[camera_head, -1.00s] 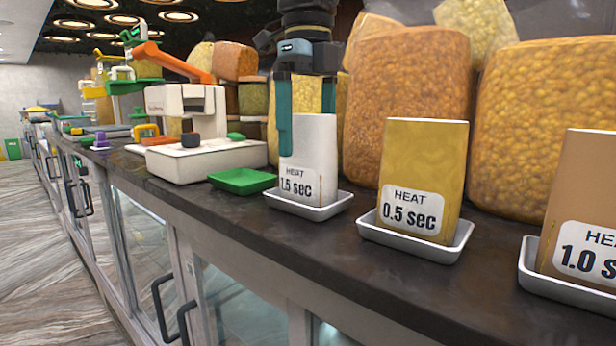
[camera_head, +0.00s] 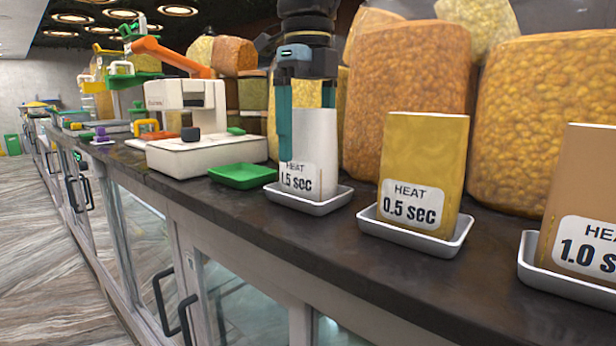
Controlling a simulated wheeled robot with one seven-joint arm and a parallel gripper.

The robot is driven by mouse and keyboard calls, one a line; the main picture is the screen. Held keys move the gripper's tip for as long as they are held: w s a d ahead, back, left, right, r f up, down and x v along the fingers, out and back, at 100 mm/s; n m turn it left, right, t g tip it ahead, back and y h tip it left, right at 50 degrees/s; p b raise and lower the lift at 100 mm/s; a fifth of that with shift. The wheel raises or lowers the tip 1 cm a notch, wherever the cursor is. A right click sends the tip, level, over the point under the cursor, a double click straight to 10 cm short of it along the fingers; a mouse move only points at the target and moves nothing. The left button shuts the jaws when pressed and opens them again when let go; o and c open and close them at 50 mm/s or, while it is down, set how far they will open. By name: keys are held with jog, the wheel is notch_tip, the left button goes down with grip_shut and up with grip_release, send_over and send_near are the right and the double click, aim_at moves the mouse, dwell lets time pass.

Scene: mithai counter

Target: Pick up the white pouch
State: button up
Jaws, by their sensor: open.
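The white pouch (camera_head: 315,145) stands upright in a white tray (camera_head: 330,203) on the dark counter, with a label reading "HEAT 1.5 sec". My gripper (camera_head: 305,135) points straight down over it. One teal finger reaches down in front of the pouch's left part and hides some of it and of the label. The other finger is at the right, its lower end hidden behind the pouch's top. The jaws are open, with the pouch between or beside them. Contact cannot be made out.
A gold pouch (camera_head: 425,160) labelled 0.5 sec and a brown pouch (camera_head: 585,190) labelled 1.0 sec stand in trays to the right. A green tray (camera_head: 243,175) and a white machine (camera_head: 190,150) are to the left. Large bags (camera_head: 405,95) stand close behind.

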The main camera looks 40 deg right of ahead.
grip_shut()
dwell(0.8)
